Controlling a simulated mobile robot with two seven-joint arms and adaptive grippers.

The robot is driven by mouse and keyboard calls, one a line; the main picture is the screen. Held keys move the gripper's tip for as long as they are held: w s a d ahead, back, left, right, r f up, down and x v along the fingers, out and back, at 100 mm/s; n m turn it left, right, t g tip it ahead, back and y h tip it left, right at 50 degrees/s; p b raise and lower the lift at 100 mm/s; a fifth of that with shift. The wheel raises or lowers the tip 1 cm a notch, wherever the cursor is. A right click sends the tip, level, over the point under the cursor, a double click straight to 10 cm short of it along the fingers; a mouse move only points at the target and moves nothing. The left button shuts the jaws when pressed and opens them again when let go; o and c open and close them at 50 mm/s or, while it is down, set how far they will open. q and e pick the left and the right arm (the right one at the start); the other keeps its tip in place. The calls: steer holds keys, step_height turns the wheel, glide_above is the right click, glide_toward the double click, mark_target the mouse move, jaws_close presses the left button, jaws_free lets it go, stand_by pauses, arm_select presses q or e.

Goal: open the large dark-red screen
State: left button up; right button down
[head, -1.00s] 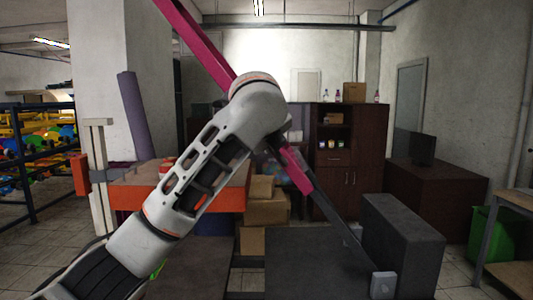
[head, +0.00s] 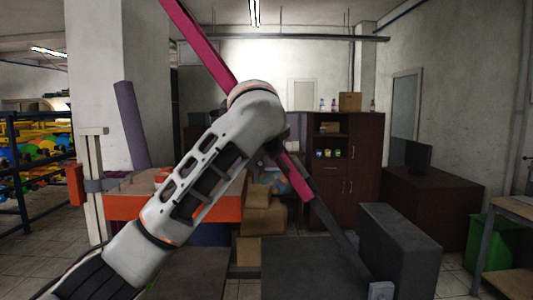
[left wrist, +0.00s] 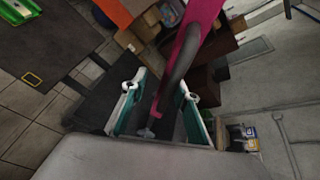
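The large dark-red screen shows as a long magenta-red bar (head: 205,45), tilted diagonally from the upper left down behind my left arm. Its lower red end (head: 295,178) shows beyond my wrist, joined to a dark grey bar running down to the right. The red bar also shows in the left wrist view (left wrist: 201,18). My left gripper (left wrist: 162,88) has its teal-padded fingers apart on either side of the bar, with gaps visible; in the head view it is mostly hidden behind my wrist. My right gripper is in neither view.
A dark grey block (head: 400,245) stands at the lower right by the grey bar's foot. An orange-edged table (head: 225,210) and cardboard boxes (head: 262,215) lie behind my arm. A brown cabinet (head: 365,165) stands at the back.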

arm_select(q)
steer(key=v, duration=1.2)
stand_by(0.3)
